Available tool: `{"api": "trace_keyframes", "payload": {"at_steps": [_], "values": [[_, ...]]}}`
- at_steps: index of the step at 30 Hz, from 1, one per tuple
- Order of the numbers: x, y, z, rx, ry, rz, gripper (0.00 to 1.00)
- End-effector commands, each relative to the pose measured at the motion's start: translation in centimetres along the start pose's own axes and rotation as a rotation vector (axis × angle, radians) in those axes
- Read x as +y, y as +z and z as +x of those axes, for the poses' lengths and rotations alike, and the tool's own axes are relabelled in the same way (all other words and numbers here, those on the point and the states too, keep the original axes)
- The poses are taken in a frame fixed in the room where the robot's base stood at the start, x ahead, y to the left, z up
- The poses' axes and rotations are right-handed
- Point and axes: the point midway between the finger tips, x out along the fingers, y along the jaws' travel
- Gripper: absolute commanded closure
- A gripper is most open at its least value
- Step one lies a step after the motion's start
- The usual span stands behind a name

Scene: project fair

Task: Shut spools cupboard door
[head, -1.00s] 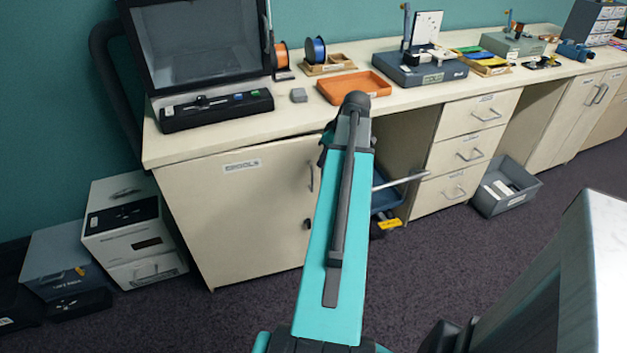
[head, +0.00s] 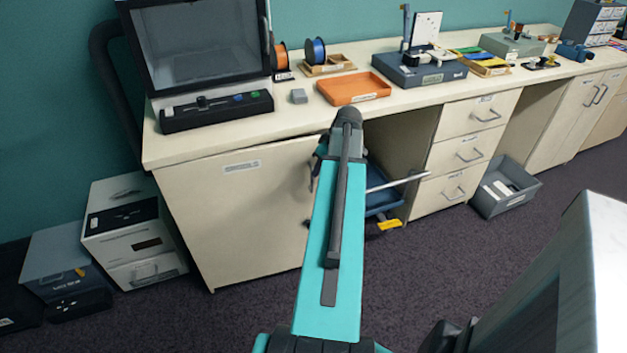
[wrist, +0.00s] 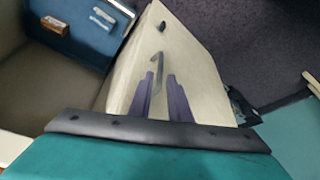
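The spools cupboard door (head: 235,220) is a cream panel under the left end of the counter, with a label (head: 242,166) at its top. I cannot tell from the head view how far it stands ajar. My arm hides its right edge and handle there. In the wrist view the cream panel (wrist: 205,85) fills the middle, with a grey bar handle (wrist: 157,65) and a small dark knob above it. My gripper (wrist: 163,82) has its two purple fingers apart, on either side of the handle's lower part. Whether they touch it is unclear.
A blue bin (wrist: 75,35) is beside the panel in the wrist view. White boxes (head: 130,230) stand left of the cupboard. A drawer unit (head: 465,155) and a grey bin (head: 505,187) are to the right. Carpet in front is clear.

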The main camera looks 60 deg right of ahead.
Motion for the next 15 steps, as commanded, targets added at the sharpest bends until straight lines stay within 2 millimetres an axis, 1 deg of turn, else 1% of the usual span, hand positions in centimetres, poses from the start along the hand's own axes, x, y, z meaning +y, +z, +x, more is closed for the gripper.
{"api": "trace_keyframes", "payload": {"at_steps": [3,15], "values": [[0.0,-0.1,1.5,0.0,-0.001,-0.001,0.83],[0.0,-0.1,6.2,-0.001,-0.002,-0.001,0.83]]}}
